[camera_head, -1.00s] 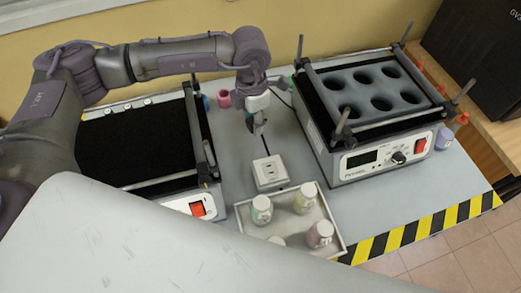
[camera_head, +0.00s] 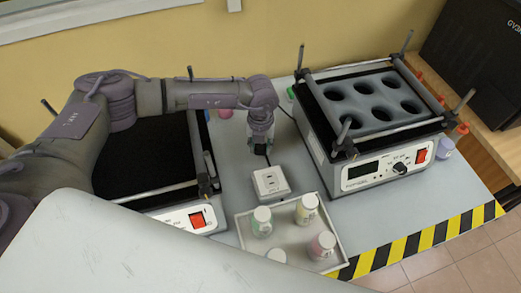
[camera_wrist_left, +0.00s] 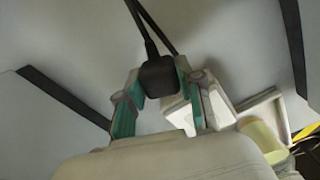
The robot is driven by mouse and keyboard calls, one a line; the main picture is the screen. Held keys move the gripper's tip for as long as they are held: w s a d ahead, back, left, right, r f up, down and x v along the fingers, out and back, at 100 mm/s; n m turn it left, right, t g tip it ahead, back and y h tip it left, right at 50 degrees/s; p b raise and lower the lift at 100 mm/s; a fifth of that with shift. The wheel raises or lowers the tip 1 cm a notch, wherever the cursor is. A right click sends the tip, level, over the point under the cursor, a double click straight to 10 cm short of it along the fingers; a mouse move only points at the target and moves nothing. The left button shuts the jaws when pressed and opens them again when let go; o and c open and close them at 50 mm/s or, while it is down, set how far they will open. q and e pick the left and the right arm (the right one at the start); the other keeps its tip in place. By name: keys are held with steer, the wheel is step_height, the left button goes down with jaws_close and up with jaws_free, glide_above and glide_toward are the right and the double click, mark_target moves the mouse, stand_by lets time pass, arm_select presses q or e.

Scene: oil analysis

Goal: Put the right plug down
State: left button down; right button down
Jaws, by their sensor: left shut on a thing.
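A black plug (camera_wrist_left: 158,76) with its dark cable sits between the green-padded fingers of my left gripper (camera_wrist_left: 157,92) in the left wrist view. The gripper is shut on it. In the head view, my left gripper (camera_head: 261,143) points down just behind the white socket block (camera_head: 270,182), and the plug shows as a small dark shape at its tip. The plug is apart from the socket block in the head view. The block also shows in the left wrist view (camera_wrist_left: 214,104), partly behind a finger. The plug's prongs are hidden. My right gripper is not in view.
A shaker with round wells (camera_head: 376,138) stands at right, another shaker with a black top (camera_head: 143,155) at left. A white tray (camera_head: 245,230) with several capped bottles lies in front of the socket.

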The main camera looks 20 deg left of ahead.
mark_target(261, 154)
arm_select(q)
step_height(261, 154, down, 3)
steer(key=shift+r, duration=0.1)
steer(key=shift+f+b, duration=0.45)
steer(key=shift+f, duration=0.2)
steer(key=c, duration=0.8)
jaws_free()
steer(key=shift+r, duration=0.1)
steer(key=shift+c, duration=0.2)
steer(key=shift+o, duration=0.5)
steer(key=shift+r+p, duration=0.4)
step_height(261, 154, up, 12)
steer(key=shift+f+b, duration=0.2)
steer(key=shift+b, duration=0.55)
steer(key=shift+r, duration=0.45)
